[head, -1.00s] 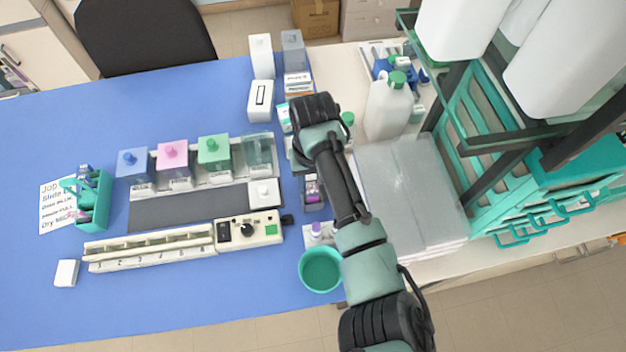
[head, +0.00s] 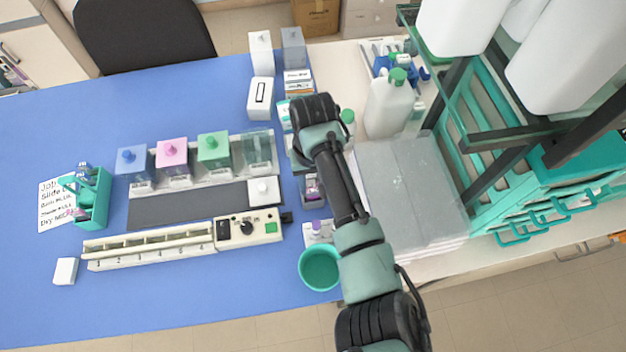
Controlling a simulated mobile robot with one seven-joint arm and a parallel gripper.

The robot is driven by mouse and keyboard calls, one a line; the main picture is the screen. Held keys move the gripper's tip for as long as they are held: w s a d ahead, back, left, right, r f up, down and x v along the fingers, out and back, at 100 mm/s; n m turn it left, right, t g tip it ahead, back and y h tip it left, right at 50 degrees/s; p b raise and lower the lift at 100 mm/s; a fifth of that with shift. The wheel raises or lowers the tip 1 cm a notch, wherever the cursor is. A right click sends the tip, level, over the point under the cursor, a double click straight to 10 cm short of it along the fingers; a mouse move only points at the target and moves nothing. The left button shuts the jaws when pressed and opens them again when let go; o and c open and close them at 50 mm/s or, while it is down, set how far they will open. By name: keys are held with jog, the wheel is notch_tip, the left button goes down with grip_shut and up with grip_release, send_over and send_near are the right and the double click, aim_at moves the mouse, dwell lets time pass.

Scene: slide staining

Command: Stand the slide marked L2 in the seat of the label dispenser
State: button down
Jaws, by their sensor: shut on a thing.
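My arm reaches up the picture over the right end of the blue bench mat. My gripper (head: 314,138) points down beyond the wrist; its fingers are hidden under it. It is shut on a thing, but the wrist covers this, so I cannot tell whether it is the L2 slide. A small teal rack (head: 95,207) at the left holds small pieces with blue and pink marks, too small to read. A white block with a dark slot (head: 260,98) stands left of my wrist; I cannot tell whether it is the label dispenser.
Blue, pink (head: 172,153) and green lidded jars and a clear one stand in a row. A long white slotted unit (head: 150,248) lies in front. A teal cup (head: 320,269) and a white bottle (head: 388,108) flank my arm. The mat's front left is mostly clear.

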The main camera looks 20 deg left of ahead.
jog(key=shift+f, duration=0.25)
jog(key=shift+c, duration=2.1)
grip_release()
notch_tip(320, 180, up, 13)
jog(key=b, duration=0.1)
